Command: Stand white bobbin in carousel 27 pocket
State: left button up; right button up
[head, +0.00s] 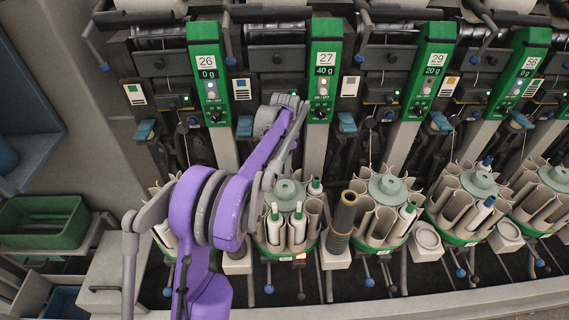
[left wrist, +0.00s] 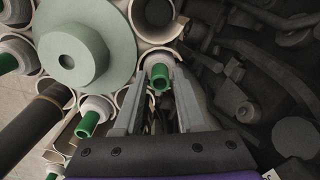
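The white bobbin (left wrist: 157,60) with a green tip is between the fingers of my left gripper (left wrist: 153,92) in the left wrist view, and they appear closed on it. It is upright beside the carousel's pale green hub (left wrist: 75,55), at a pocket; how deep it sits I cannot tell. In the head view my purple arm hides most of this gripper and the bobbin. The carousel (head: 287,190) stands below and left of the green 27 panel (head: 323,75). Other green-tipped bobbins (head: 298,222) stand in its pockets. My right gripper is not in view.
Another carousel (head: 388,187) stands further right. Winder machinery is behind. An empty pocket (left wrist: 155,15) shows in the wrist view. A green bin (head: 45,222) is at far left.

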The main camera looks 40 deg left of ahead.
pick_arm(q)
grip_shut()
jog(key=shift+r, duration=0.2)
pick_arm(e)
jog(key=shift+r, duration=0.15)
pick_arm(q)
jog(key=shift+r+p, duration=0.35)
jog(key=shift+r, duration=0.1)
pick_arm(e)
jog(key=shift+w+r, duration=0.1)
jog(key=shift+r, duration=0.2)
pick_arm(q)
jog(key=shift+r+p, duration=1.2)
jog(key=shift+r, duration=1)
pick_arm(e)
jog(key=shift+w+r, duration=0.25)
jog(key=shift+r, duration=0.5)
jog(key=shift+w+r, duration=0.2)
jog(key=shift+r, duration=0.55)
pick_arm(q)
jog(key=shift+r, duration=0.1)
jog(key=shift+r+p, duration=1.05)
jog(key=shift+r, duration=1.15)
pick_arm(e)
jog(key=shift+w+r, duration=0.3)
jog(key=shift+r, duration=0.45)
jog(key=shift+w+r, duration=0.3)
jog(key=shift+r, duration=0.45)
